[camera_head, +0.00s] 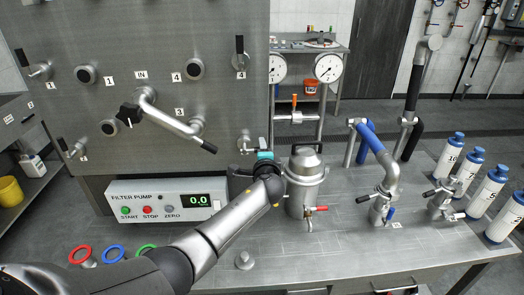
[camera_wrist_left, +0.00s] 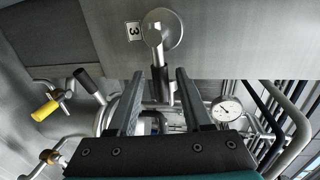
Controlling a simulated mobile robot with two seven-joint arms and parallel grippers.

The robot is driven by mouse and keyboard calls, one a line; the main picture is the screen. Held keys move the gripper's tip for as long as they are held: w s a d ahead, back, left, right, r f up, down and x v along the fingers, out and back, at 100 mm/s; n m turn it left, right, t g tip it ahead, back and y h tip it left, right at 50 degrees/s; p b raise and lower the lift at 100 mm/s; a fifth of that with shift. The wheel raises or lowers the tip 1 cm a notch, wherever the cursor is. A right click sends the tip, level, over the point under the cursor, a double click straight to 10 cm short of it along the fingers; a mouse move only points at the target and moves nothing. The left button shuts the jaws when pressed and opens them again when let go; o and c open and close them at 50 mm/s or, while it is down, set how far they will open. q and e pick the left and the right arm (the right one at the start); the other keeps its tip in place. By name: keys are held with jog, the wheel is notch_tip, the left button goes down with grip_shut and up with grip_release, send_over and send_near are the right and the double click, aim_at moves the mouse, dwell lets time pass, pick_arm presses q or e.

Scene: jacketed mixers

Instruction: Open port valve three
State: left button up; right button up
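Port valve three (camera_head: 246,142) is at the lower right of the steel panel, beside a label 3. In the left wrist view its round steel flange (camera_wrist_left: 166,24) is at the top centre, and its lever (camera_wrist_left: 160,84) with a dark grip points down in the picture. My left gripper (camera_head: 240,171) is close to the panel just below the valve. In the left wrist view the gripper (camera_wrist_left: 158,74) is open, and the lever shows between its two fingers with a gap on each side. I cannot tell how deep the lever sits. My right gripper is not in view.
A lidded steel vessel (camera_head: 305,180) stands close right of the gripper. Pipes with valves (camera_head: 385,190) and several white bottles (camera_head: 468,176) stand further right. The front of the bench is mostly clear.

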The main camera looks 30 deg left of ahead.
pick_arm(q)
jog(key=shift+s, duration=0.1)
jog(key=v, duration=1.5)
jog(key=shift+p, duration=0.45)
jog(key=shift+r, duration=0.1)
